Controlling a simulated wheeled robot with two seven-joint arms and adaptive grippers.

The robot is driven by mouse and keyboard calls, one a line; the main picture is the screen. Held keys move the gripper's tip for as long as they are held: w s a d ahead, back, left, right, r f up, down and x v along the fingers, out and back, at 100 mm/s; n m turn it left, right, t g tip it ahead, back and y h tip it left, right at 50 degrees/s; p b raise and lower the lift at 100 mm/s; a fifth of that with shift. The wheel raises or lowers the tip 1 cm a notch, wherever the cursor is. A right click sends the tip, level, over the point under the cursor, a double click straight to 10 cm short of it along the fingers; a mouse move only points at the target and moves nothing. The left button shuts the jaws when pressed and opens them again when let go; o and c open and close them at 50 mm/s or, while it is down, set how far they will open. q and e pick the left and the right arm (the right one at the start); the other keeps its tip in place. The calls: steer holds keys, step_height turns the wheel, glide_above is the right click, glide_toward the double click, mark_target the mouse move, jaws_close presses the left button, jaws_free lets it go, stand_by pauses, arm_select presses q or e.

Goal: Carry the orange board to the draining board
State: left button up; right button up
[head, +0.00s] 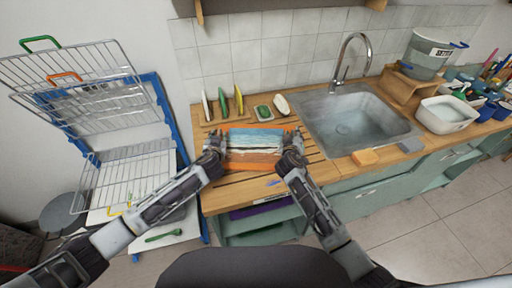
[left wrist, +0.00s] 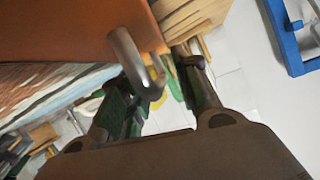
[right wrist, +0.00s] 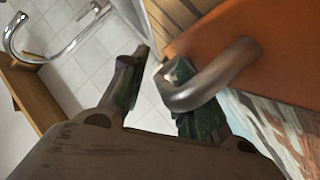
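The orange board (head: 250,165) lies flat over the grooved wooden draining board (head: 226,188), left of the sink; I cannot tell whether it touches the wood. A painted-looking blue, white and brown area covers its middle. A metal handle shows at its end in the left wrist view (left wrist: 126,48) and another in the right wrist view (right wrist: 222,73). My left gripper (head: 217,141) is at the left end, its fingers apart around or beside the handle. My right gripper (head: 292,143) is at the right end, fingers apart, the handle overlapping one finger. I see no firm grip on either.
A steel sink (head: 350,118) with a tall tap (head: 350,55) is to the right. Small upright plates or boards (head: 222,102), a green dish (head: 263,113) and a white oval item (head: 281,105) stand behind. A wire rack (head: 120,125) with blue frame is at left.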

arm_select(q)
steer(key=shift+s, duration=0.15)
arm_select(e)
steer(key=shift+f, duration=0.15)
arm_select(q)
steer(key=shift+v, duration=3.85)
arm_select(e)
steer(key=shift+s, duration=0.15)
steer(key=shift+v, duration=5.9)
